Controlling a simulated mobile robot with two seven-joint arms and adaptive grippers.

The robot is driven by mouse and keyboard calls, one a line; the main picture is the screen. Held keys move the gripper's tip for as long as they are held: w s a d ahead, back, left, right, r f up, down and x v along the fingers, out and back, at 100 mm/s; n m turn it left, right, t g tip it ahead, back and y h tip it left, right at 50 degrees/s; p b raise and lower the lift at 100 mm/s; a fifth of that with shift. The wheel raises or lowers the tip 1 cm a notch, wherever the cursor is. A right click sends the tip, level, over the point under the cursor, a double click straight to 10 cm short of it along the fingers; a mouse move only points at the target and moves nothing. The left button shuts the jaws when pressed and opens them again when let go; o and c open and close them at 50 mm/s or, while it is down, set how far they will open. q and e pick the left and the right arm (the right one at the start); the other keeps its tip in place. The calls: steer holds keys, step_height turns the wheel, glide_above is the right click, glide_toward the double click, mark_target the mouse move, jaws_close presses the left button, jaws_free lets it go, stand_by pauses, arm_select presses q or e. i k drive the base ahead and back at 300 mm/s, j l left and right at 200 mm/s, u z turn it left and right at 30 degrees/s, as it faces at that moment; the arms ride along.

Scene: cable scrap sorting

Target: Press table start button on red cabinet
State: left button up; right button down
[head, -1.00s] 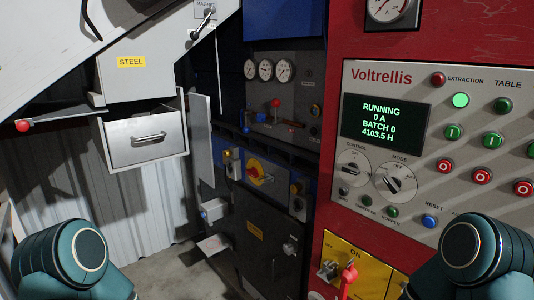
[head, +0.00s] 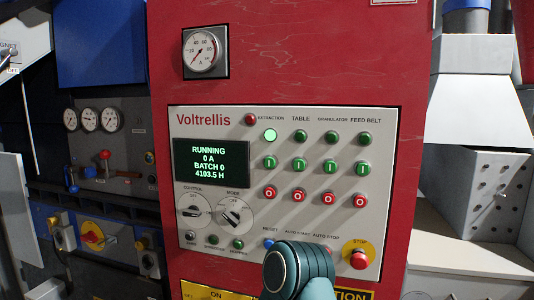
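The red cabinet (head: 330,60) fills the middle of the head view. On it is a light grey control panel (head: 215,130) marked Voltrellis. Under the TABLE label, the green start button (head: 299,165) marked I sits below an unlit dark green lamp (head: 300,136). The red TABLE stop button (head: 299,194) marked O is below it. The lamp under EXTRACTION (head: 270,135) glows bright green. The display (head: 210,161) reads RUNNING, 0 A, BATCH 0, 4103.5 H. Neither gripper is in view. A teal link of my own arm covers part of the panel's lower edge.
A yellow-ringed red STOP button (head: 359,258) is at the panel's lower right. A round gauge (head: 204,52) is above the panel. A dark blue machine (head: 100,65) stands left and grey metal housing (head: 475,160) stands right. The space before the upper panel looks clear.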

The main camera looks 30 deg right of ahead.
mark_target(299, 165)
steer(key=z, duration=1.3)
